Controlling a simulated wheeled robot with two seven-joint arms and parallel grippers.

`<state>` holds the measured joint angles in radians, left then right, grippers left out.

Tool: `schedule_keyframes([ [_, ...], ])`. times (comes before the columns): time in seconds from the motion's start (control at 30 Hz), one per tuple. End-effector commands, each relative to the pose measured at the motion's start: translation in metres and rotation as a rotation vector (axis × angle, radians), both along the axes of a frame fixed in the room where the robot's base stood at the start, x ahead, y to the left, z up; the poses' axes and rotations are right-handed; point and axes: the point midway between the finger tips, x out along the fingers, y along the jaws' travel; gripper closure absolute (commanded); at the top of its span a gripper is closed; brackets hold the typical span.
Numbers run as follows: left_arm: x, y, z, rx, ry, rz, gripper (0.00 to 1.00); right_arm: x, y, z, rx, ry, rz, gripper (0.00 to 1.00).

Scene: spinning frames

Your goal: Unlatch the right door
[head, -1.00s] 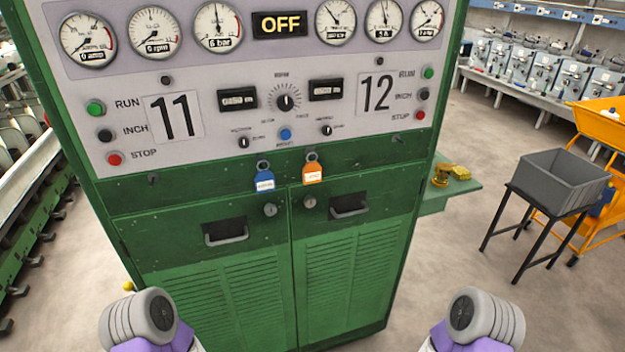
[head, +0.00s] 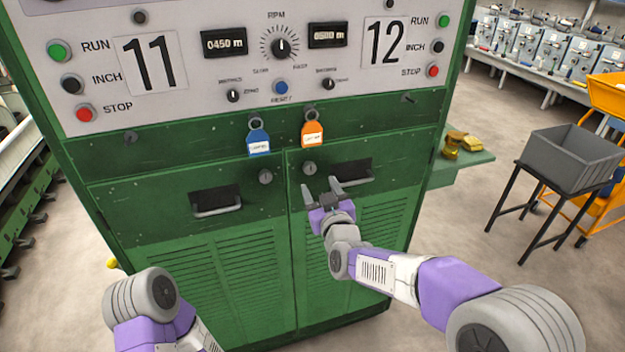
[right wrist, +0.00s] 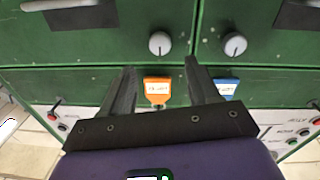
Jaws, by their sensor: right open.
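The right door (head: 365,235) of the green cabinet is shut flush beside the left door (head: 160,245). Its round latch knob (head: 309,168) sits at its upper inner corner, left of the handle recess (head: 350,172). My right gripper (head: 320,186) is open and empty, its fingers pointing up at the door just below the knob. In the right wrist view, which shows the cabinet upside down, the knob (right wrist: 160,43) lies just beyond and between the fingertips (right wrist: 160,66). I cannot tell if they touch it. My left gripper is out of view; only its arm shows.
An orange tag (head: 312,134) and a blue tag (head: 259,143) hang above the doors. The control panel (head: 200,55) is above them. A green side shelf (head: 470,172) and a grey bin (head: 572,155) on a black stand are to the right. Floor between them is clear.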

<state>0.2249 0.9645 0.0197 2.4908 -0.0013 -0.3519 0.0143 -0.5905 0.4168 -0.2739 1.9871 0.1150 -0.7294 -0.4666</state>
Motion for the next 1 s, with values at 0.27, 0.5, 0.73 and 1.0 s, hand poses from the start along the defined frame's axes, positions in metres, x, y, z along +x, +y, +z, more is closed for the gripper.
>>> schedule_keyframes([
  [0.27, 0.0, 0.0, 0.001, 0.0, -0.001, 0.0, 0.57, 0.039, 0.011, -0.002, -0.002, 0.004, 0.0, 0.4],
  [0.5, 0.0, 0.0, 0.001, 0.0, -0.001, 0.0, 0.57, 0.061, 0.017, -0.002, -0.001, 0.005, 0.001, 0.4],
  [0.73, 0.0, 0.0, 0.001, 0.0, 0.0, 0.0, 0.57, 0.066, 0.019, -0.002, -0.001, 0.006, 0.002, 0.4],
  [1.0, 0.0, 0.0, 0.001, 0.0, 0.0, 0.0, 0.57, 0.066, 0.018, -0.002, -0.001, 0.006, 0.002, 0.58],
])
